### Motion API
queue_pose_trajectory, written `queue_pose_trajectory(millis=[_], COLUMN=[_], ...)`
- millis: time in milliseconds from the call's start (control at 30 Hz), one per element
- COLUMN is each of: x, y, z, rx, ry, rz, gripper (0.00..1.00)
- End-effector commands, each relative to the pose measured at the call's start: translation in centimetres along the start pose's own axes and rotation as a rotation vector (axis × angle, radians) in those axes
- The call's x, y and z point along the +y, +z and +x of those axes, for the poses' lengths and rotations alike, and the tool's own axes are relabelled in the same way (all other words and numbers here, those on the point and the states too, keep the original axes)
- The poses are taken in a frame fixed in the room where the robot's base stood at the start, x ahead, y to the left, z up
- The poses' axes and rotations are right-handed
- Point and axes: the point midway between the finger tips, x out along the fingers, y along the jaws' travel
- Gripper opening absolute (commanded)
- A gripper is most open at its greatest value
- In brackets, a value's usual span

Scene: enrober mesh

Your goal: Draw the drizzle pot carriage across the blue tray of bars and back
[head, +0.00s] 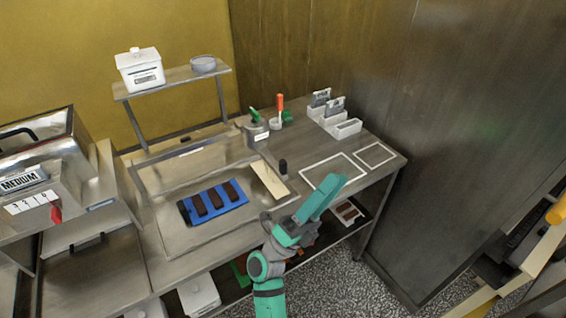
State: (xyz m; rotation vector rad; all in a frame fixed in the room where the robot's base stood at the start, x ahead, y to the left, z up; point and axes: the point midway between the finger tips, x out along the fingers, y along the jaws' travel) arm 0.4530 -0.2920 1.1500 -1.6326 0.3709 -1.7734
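The blue tray (183,211) lies flat on the mesh area of the steel bench, with dark brown bars (215,198) side by side across it. A grey metal pot (257,132) with a green handle stands at the back right of the mesh area, apart from the tray; it looks like the drizzle pot. A dark upright knob (283,166) stands to the right of the tray, by a pale board (269,180). I cannot tell if knob and pot are joined. My teal arm rises at the bench's front edge, right of the tray; I cannot make out my gripper's fingers.
A raised shelf (172,79) holds a white lidded box (140,69) and a grey bowl (203,63). White holders (335,115) stand at the back right, near an orange-handled tool (280,104). White outlined areas (333,171) on the right are empty. A metal machine (40,170) stands left.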

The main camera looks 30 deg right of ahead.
Motion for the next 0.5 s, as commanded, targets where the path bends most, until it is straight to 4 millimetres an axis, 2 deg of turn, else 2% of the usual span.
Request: queue_pose_trajectory(millis=[33,200,500], x=[0.4,2.2,6.0], y=[0.0,-0.4,-0.2], z=[1.1,3.6,5.3], rx=[0.066,0.276,0.643], ry=[0.023,0.108,0.294], rz=[0.036,0.149,0.341], gripper=[0.38,0.38,0.38])
